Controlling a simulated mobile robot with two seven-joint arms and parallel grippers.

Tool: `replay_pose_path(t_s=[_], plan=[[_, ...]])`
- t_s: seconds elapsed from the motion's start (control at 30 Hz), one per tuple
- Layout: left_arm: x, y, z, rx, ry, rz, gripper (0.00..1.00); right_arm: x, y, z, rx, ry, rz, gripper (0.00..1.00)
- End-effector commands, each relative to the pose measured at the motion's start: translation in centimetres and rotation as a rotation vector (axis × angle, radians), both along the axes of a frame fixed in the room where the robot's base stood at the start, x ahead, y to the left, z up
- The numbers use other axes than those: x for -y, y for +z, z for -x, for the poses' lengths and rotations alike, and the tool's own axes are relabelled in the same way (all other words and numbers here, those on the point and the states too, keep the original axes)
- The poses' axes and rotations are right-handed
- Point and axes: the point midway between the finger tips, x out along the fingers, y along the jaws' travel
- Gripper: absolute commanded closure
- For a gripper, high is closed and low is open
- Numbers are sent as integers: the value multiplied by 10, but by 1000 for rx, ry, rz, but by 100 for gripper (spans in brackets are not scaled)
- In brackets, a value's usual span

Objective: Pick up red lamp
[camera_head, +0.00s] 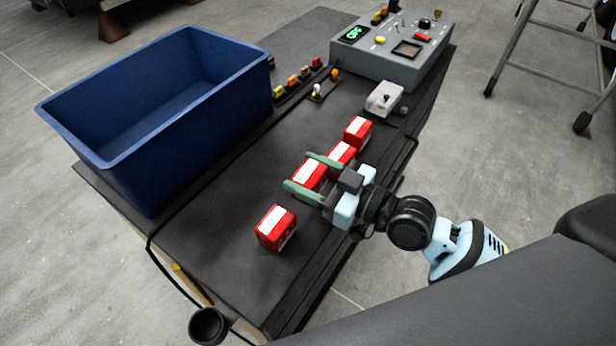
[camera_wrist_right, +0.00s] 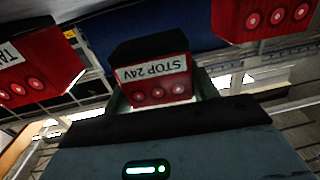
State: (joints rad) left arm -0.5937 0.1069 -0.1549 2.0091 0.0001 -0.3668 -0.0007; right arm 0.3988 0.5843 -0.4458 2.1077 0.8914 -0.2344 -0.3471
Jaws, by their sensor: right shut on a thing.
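Several red lamps, boxy with white labelled faces, stand in a row on the dark table top. My right gripper (camera_head: 308,177) is shut on one red lamp (camera_head: 306,173), with a green finger on each side of it. In the right wrist view this lamp (camera_wrist_right: 155,78) sits between the fingers and its label reads "STOP 24V" upside down. Another lamp (camera_head: 276,229) stands apart, nearer the front. Two more, a middle one (camera_head: 342,152) and a far one (camera_head: 357,130), stand beyond the gripper. I cannot tell whether the held lamp touches the table. My left gripper is out of view.
A large, empty-looking blue bin (camera_head: 190,130) stands at the left of the table (camera_head: 205,245). A grey control box (camera_head: 392,60) with buttons is at the far end. A small grey switch box (camera_head: 384,98) and a row of small coloured parts (camera_head: 300,78) lie between.

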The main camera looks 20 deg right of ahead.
Motion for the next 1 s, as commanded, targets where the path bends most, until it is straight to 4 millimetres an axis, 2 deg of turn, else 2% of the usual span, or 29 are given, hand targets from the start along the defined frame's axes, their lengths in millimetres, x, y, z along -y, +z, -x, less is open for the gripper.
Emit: replay_pose_path(t_s=[0.1,0.6,0.8,1.0], plan=[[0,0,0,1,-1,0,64,2,-2,27,-9,2,2,67],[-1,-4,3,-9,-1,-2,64,12,5,116,-10,2,2,67],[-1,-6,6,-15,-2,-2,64,14,8,138,-8,1,2,67],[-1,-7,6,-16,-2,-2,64,15,10,148,-6,1,2,67]])
